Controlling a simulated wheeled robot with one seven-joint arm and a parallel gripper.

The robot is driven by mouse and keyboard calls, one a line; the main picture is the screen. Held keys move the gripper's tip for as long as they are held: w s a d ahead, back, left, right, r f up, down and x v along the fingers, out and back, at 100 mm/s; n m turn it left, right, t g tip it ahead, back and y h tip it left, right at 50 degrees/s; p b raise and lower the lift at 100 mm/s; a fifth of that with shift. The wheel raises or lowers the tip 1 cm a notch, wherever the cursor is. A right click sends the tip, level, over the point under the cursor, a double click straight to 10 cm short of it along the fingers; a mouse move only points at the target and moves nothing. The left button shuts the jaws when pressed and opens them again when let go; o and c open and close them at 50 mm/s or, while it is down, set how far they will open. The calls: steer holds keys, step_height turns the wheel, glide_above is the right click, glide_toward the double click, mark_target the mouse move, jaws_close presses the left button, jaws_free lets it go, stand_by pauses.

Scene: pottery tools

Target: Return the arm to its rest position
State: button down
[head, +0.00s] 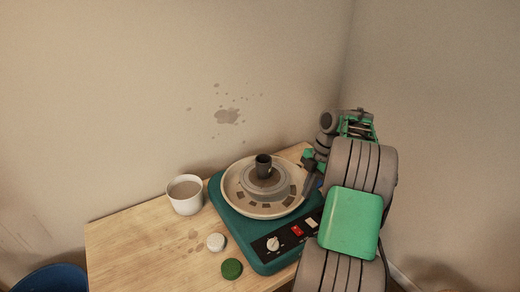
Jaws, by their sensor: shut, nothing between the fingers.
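My arm rises on the right side of the head view, and its big grey and green links cover the table's right end. My gripper (309,188) hangs below the wrist at the right edge of the wheel's pan. It is shut, with nothing seen in it, and is partly hidden by my own arm. The teal pottery wheel (222,213) stands on the table with a pale splash pan (233,198). A small dark pot (263,165) stands upright on the wheel head, apart from the gripper.
On the wooden table (140,240) are a white cup (185,196) of brownish liquid, a white round piece (215,242) and a green round piece (232,268). A blue bucket (52,280) is at lower left. Walls (150,80) close off the back and right.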

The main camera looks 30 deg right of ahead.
steer(key=s+f+m, duration=0.1)
steer(key=f+m, duration=0.1)
steer(key=m, duration=0.4)
steer(key=s+a+f+m, duration=0.1)
steer(key=f+m, duration=0.2)
steer(key=m, duration=0.3)
steer(key=s+a+f+m, duration=0.1)
steer(key=f+m, duration=0.2)
steer(key=m, duration=0.3)
steer(key=shift+s+f+m, duration=0.1)
steer(key=shift+s+m, duration=0.2)
steer(key=s+a+m, duration=0.1)
steer(key=s+m, duration=0.1)
steer(key=m, duration=0.1)
steer(key=shift+s+a+f, duration=0.1)
steer(key=shift+s+a, duration=0.25)
steer(key=shift+s, duration=0.05)
steer(key=s+a+r+m+h, duration=0.1)
steer(key=s+a+r+h, duration=0.1)
steer(key=s+a+r, duration=0.35)
steer(key=s+a+r+h, duration=0.2)
steer(key=a, duration=0.7)
steer(key=w+a+r+n+t, duration=0.2)
steer(key=a+r, duration=0.2)
steer(key=a, duration=0.2)
steer(key=w+a+r+n+t, duration=0.2)
steer(key=a+r, duration=0.3)
steer(key=a, duration=0.1)
steer(key=shift+n+y, duration=0.3)
